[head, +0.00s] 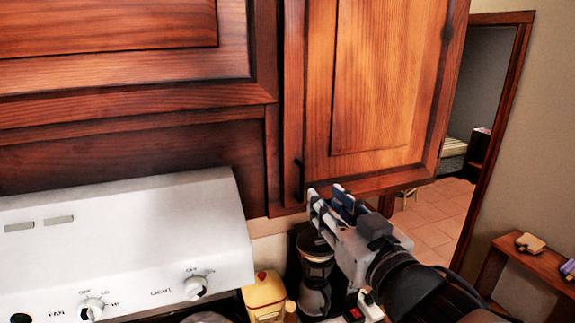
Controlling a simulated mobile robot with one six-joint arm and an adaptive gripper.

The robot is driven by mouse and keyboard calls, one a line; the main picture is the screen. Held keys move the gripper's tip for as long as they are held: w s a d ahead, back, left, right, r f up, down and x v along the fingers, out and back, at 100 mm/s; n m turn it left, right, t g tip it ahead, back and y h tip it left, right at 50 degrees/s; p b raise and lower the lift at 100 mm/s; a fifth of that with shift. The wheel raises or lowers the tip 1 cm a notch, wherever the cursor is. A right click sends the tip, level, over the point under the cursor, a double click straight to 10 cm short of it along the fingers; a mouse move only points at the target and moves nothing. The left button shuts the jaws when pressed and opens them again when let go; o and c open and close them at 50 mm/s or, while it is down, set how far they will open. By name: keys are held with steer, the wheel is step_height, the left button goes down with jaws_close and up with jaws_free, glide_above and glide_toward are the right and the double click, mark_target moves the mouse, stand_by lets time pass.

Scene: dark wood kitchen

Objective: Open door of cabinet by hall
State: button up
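The wooden cabinet door (385,75) by the hall doorway is on the upper right and looks shut. Its dark handle (298,181) is a thin vertical bar at the door's lower left. My gripper (325,191) is just right of the handle and slightly below it, by the door's bottom edge. Its two fingertips are apart, with nothing seen between them. The handle is outside the fingers; whether a finger touches the door cannot be told.
A white range hood (120,245) with knobs fills the lower left. A coffee maker (315,275) and a yellow container (265,297) stand below my gripper. A doorway (480,110) opens to the hall at right, with a wooden shelf (535,262) beside it.

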mark_target(303, 178)
steer(key=x, duration=1.2)
steer(key=shift+w+p, duration=0.1)
steer(key=shift+p, duration=0.25)
steer(key=shift+c, duration=0.5)
jaws_close()
